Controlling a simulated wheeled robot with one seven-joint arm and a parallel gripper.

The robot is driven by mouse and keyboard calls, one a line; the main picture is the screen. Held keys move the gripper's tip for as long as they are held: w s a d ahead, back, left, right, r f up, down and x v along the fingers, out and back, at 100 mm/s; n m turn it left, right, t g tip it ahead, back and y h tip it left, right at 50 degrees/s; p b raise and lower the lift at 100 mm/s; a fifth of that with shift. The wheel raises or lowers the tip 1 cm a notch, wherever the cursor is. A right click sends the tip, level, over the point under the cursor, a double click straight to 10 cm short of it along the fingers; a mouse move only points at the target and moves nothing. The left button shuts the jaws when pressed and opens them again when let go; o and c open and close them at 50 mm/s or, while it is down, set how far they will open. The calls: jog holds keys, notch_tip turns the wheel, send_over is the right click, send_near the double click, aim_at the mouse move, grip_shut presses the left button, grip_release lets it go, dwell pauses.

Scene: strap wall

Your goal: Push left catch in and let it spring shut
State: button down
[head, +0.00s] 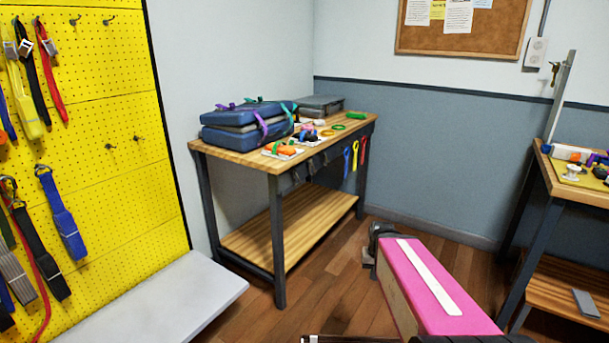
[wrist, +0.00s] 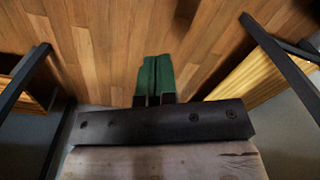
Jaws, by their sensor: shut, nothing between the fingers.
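My gripper (wrist: 155,76) shows in the wrist view as two green-tipped fingers side by side beyond a dark bar. It is shut and empty, with the wooden floor behind its tips. I cannot pick out the left catch in either view. Small orange and green pieces (head: 283,149) lie on a white card on the middle workbench (head: 203,150) in the head view, too small to tell what they are. My gripper is not touching anything that I can see.
A yellow pegboard (head: 120,90) with hanging straps stands at the left, above a pale ledge (head: 165,305). Blue bags (head: 245,125) lie on the middle workbench. Another workbench (head: 572,188) with small parts stands at the right. Wooden floor (head: 330,275) lies between the benches.

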jog(key=w+a+r+m+t+y, duration=0.3)
jog(key=w+a+r+m+y, duration=0.2)
jog(key=w+a+r+m, duration=0.65)
jog(key=w+a+r+m+t+y, duration=0.3)
jog(key=w+a+r+m+y, duration=0.35)
jog(key=w+r+m, duration=0.7)
jog(key=w+a+f+n+h, duration=0.1)
jog(key=w+a+f, duration=0.1)
jog(key=w+a, duration=0.3)
jog(key=shift+a+f+n, duration=0.3)
jog(key=shift+a+n, duration=0.1)
jog(key=shift+a, duration=1.2)
